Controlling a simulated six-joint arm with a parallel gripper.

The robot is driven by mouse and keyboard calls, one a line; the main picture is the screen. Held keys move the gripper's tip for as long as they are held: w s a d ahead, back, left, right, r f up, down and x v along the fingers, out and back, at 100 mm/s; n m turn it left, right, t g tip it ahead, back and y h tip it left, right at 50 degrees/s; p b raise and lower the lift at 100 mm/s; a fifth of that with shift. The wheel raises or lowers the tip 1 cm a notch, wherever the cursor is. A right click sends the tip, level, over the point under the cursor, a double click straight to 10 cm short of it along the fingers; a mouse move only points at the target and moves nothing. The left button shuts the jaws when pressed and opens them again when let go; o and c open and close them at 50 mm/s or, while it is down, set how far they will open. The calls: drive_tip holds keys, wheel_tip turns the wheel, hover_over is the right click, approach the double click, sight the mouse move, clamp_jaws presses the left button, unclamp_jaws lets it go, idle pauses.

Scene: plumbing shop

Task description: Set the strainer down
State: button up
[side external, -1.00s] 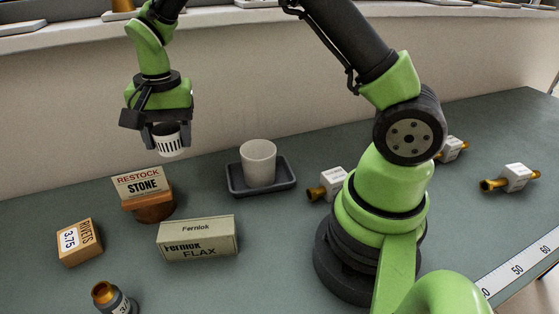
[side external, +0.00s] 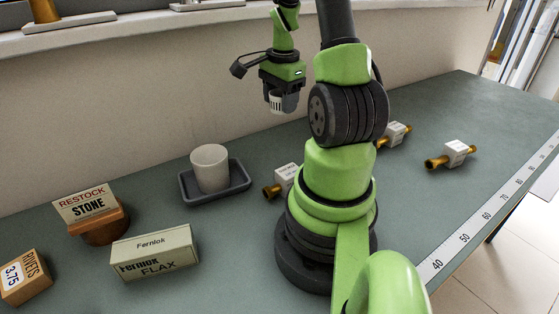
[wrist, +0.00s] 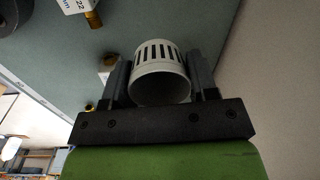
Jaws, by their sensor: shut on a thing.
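The strainer (side external: 275,101) is a small white cup with slots around its wall. My gripper (side external: 281,103) is shut on it and holds it in the air above the back of the bench, behind my arm's base. In the wrist view the strainer (wrist: 160,75) sits between the two dark fingers, its open rim facing the camera and its slotted part pointing away. My gripper (wrist: 160,82) touches it on both sides.
A white cup (side external: 210,168) stands in a dark tray (side external: 240,190) left of the strainer. Several brass valves with white tags, one nearby (side external: 283,180), lie around my base.

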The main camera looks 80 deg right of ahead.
sight(279, 160)
wheel_tip(279, 160, down, 14)
idle(0.7)
drive_tip(key=shift+f, duration=0.15)
drive_tip(key=o, duration=0.9)
